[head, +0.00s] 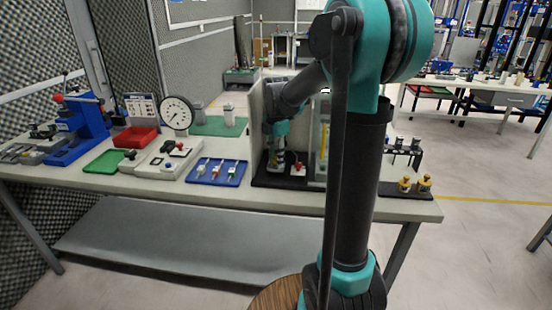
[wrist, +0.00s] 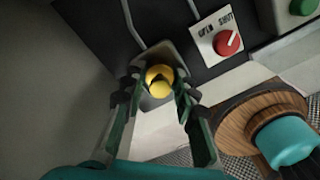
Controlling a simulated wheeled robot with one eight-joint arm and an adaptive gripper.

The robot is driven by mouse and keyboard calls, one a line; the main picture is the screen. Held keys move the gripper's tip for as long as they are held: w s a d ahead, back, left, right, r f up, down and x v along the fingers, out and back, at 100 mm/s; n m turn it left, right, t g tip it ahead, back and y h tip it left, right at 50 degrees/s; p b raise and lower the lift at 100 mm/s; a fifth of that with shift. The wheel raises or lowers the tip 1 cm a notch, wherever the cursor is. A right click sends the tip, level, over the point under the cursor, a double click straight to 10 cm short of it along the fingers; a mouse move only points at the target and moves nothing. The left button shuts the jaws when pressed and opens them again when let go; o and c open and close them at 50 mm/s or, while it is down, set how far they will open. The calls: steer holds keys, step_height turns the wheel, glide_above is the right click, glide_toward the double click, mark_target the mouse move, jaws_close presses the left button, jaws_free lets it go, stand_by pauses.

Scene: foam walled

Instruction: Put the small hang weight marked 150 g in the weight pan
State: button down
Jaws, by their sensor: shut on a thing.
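My gripper (wrist: 158,91) is shut on a small yellow weight (wrist: 158,71), which sits between its fingertips in the wrist view. The mark on the weight cannot be read. A grey pan (wrist: 152,103) with thin hanging wires shows around and behind the weight. I cannot tell whether the weight touches the pan. In the head view my gripper (head: 275,160) is low inside the walled stand on the bench; the weight and pan are too small or hidden there.
A red knob marked open and shut (wrist: 228,42) is close to the right of the pan; it also shows in the head view (head: 298,169). Pale walls (head: 257,125) flank the gripper. Two brass weights (head: 415,184) stand on a black tray at right. A blue tray (head: 217,172) lies left.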

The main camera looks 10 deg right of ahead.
steer(key=c, duration=1.2)
jaws_free()
step_height(320, 180, up, 12)
steer(key=shift+r, duration=0.1)
